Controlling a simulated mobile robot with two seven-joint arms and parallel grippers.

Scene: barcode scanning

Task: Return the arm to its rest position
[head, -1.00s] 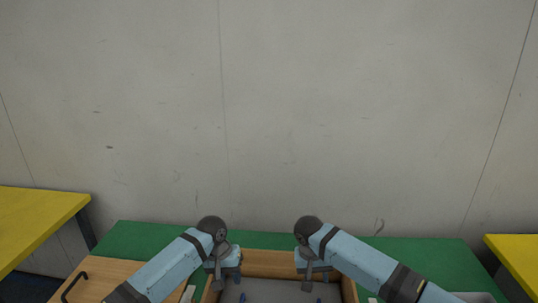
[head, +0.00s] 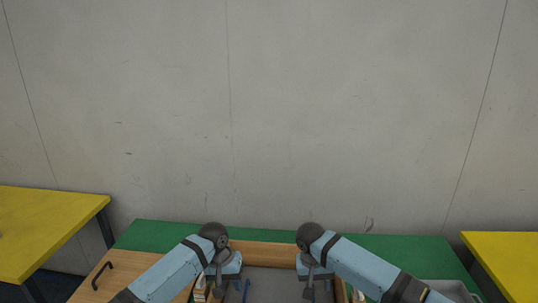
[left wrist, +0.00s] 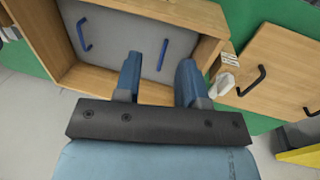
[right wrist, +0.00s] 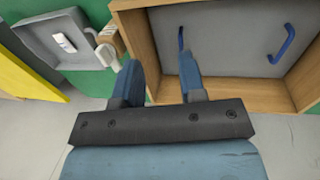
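My left gripper (head: 222,284) and my right gripper (head: 316,284) hang side by side low in the head view, over or in front of a wooden box. In the left wrist view, my left gripper's two blue fingers (left wrist: 158,72) stand apart with nothing between them. In the right wrist view, my right gripper's fingers (right wrist: 160,75) are also apart and empty. Both arms are bent symmetrically inward in the head view. The head view cuts off my lower arms.
The open wooden box (head: 262,249) has a grey panel (right wrist: 235,40) with blue handles. It is at the green table (head: 180,234). A wooden panel with a dark handle (left wrist: 250,80) is on one side, a grey tray (right wrist: 85,62) on the other. Yellow tables (head: 45,225) flank it.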

